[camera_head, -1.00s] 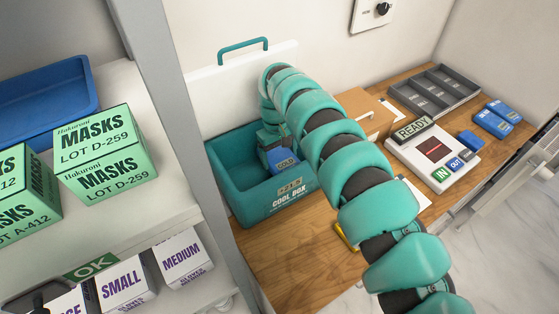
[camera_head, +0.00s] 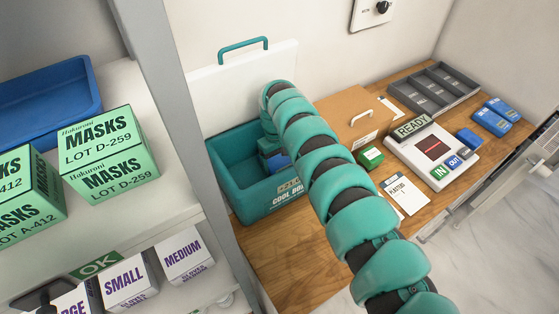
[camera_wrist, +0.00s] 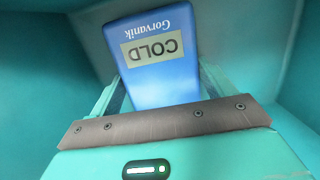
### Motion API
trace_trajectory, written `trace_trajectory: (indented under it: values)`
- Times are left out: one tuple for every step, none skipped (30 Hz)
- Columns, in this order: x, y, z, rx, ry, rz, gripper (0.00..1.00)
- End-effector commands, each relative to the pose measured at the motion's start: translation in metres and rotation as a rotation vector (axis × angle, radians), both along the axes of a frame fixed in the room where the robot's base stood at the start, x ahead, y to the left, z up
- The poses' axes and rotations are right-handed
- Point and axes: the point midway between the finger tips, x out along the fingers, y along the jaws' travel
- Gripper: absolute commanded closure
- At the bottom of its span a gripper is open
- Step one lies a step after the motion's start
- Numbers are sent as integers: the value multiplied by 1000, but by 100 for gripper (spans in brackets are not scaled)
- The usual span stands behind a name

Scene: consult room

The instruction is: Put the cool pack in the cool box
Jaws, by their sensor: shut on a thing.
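The cool box (camera_head: 225,178) is a teal open box on the wooden counter, its white lid (camera_head: 228,88) with a teal handle standing up behind it. The cool pack (camera_wrist: 157,58) is blue, labelled COLD and Gorvanik. In the wrist view my gripper (camera_wrist: 155,100) is shut on it, with teal walls around. In the head view my gripper (camera_head: 267,146) is down inside the box, and only a part of the blue pack (camera_head: 279,162) shows beside it. My arm hides the box's right side. I cannot tell whether the pack touches the box floor.
On the counter right of the box are a cardboard box (camera_head: 348,114), a green box (camera_head: 370,157), a label card (camera_head: 405,194), a white READY device (camera_head: 455,160), blue packs (camera_head: 492,120) and a grey tray (camera_head: 440,88). A shelf with mask boxes (camera_head: 108,150) stands left.

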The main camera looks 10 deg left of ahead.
Motion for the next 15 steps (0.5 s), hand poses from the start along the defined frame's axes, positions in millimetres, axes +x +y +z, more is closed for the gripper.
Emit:
trace_trajectory:
  values:
    - [0, 0, -3, 1, -1, 0, 59]
    - [0, 0, -3, 1, -1, 0, 59]
    - [0, 0, -2, 0, 0, 0, 13]
    - [0, 0, -2, 1, -1, 0, 7]
    - [0, 0, -2, 0, 0, 0, 1]
    - [0, 0, -2, 0, 0, 0, 0]
    - [0, 0, -2, 0, 0, 0, 0]
    - [0, 0, -2, 0, 0, 0, 0]
    - [0, 0, -2, 0, 0, 0, 0]
    - [0, 0, -2, 0, 0, 0, 0]
    - [0, 0, -2, 0, 0, 0, 0]
    - [0, 0, -2, 0, 0, 0, 0]
    - [0, 0, -1, 0, 0, 0, 0]
    - [0, 0, -1, 0, 0, 0, 0]
    - [0, 0, 1, 0, 0, 0, 0]
